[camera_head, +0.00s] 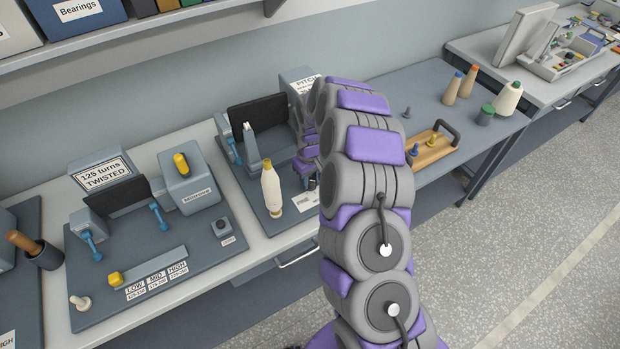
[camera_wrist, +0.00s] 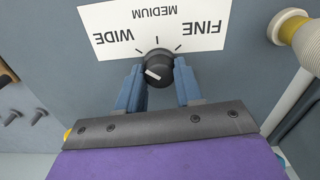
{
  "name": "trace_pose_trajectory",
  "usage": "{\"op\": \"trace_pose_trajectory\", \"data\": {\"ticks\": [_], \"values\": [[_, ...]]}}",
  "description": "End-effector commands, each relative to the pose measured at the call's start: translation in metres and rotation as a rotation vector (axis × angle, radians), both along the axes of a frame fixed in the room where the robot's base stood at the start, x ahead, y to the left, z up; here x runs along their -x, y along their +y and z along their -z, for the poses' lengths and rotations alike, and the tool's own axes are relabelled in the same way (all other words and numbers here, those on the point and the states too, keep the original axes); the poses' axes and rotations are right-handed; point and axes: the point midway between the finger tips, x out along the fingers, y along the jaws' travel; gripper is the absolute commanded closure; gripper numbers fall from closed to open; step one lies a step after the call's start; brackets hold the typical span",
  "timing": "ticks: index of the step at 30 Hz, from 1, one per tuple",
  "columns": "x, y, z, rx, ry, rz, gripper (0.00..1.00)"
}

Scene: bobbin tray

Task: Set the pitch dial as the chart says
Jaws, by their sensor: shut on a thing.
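The pitch dial (camera_wrist: 158,66) is a round black knob with a white mark, in the wrist view's upper middle. A white label (camera_wrist: 110,42) behind it reads WIDE, MEDIUM and FINE upside down, with WIDE at left and FINE at right. The white mark shows on the knob's lower left face; which tick it matches is unclear. My gripper (camera_wrist: 159,64) has a blue finger on each side of the knob and is shut on it. In the head view my arm hides most of the dial. A sign starting PITCH (camera_head: 305,84) is partly covered.
A cream bobbin (camera_head: 271,188) stands beside my gripper. Left is a station (camera_head: 150,255) with a 125 turns TWISTED sign (camera_head: 102,175) and a LOW, MID, HIGH slider. Right are a wooden tray (camera_head: 432,151) and several cones.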

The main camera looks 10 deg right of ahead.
Motion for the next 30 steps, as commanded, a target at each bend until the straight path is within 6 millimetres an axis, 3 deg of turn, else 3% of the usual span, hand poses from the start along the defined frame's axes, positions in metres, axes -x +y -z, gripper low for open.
{"op": "trace_pose_trajectory", "data": {"ticks": [1,2,9,20,23,30], "values": [[-0.003,0.000,-0.002,0.000,-0.010,0.000,0.95],[-0.003,0.000,-0.002,0.000,-0.011,0.000,0.62],[-0.001,0.000,-0.002,0.000,-0.007,0.001,0.39],[0.000,0.000,-0.009,0.000,-0.004,0.001,0.39],[0.000,0.000,-0.023,0.001,-0.004,0.001,0.39],[-0.001,0.000,-0.076,0.000,-0.007,0.000,0.39]]}}
